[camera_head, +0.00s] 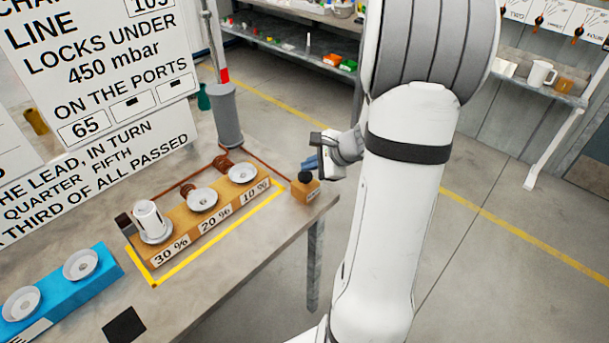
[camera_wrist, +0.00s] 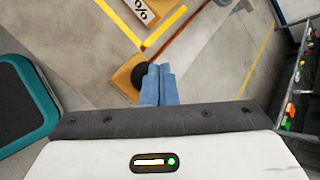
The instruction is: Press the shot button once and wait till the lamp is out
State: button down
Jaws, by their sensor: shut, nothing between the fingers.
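The shot button appears to be the black round knob (camera_head: 305,177) on a small wooden block (camera_head: 313,192) at the table's right corner. The knob (camera_wrist: 138,74) also shows in the wrist view, left of my fingertips and partly covered by them. My gripper (camera_head: 309,163) has blue fingers, shut and empty, just above or behind the knob in the head view. The fingers (camera_wrist: 160,70) point at the block's right part in the wrist view. I cannot tell whether they touch the knob. I cannot make out a lit lamp on the block.
A wooden rack (camera_head: 218,212) with dishes marked 30 %, 20 % and 10 % stands left of the block; a white cylinder (camera_head: 149,219) stands on the 30 % dish. A grey post (camera_head: 227,118) rises behind. A blue rack (camera_head: 62,290) is at the left. Floor beyond the table is clear.

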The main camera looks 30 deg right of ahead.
aim_at(309, 176)
jog(key=shift+f, duration=0.15)
jog(key=shift+f+b, duration=0.3)
jog(key=shift+b, duration=0.3)
jog(key=shift+f+b, duration=0.7)
jog(key=shift+b, duration=0.05)
dwell(0.6)
jog(key=shift+r, duration=0.15)
jog(key=shift+r+p, duration=0.8)
jog(key=shift+r, duration=0.2)
notch_tip(309, 176, up, 5)
jog(key=p, duration=0.3)
jog(key=shift+p, duration=0.35)
dwell(0.4)
